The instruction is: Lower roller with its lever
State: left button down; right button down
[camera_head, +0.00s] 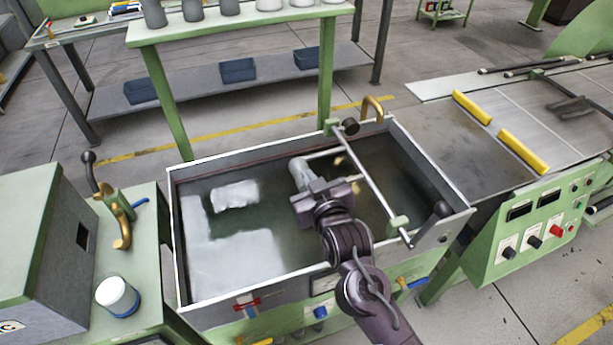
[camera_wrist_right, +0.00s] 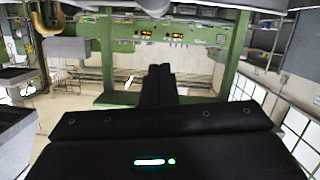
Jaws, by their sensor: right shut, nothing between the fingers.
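The roller (camera_head: 299,173) is a pale grey cylinder over the liquid in the tank (camera_head: 178,255), partly hidden behind my right gripper. A thin arm joins it to a steel shaft (camera_head: 372,187) that crosses the tank between green brackets. A lever with a black knob (camera_head: 442,209) stands at the shaft's near end, tilted to the right. My right gripper (camera_head: 318,186) is over the tank, left of the shaft and lever. Whether it touches the roller I cannot tell. In the right wrist view its fingers (camera_wrist_right: 160,84) are shut and empty. My left gripper is not in view.
A control box (camera_head: 535,232) with knobs stands right of the tank. Yellow bars (camera_head: 522,151) lie on the grey table behind it. A brass pipe (camera_head: 371,104) curves over the back rim.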

jog(key=w+f+p, duration=0.2)
jog(key=w+f, duration=0.2)
jog(key=f, duration=0.1)
jog(key=shift+a, duration=0.25)
jog(key=shift+w, duration=0.15)
notch_tip(320, 180, down, 6)
jog(key=n+h+b, duration=0.1)
jog(key=n+b, duration=0.1)
jog(key=shift+a+b, duration=0.25)
jog(key=shift+b, duration=0.05)
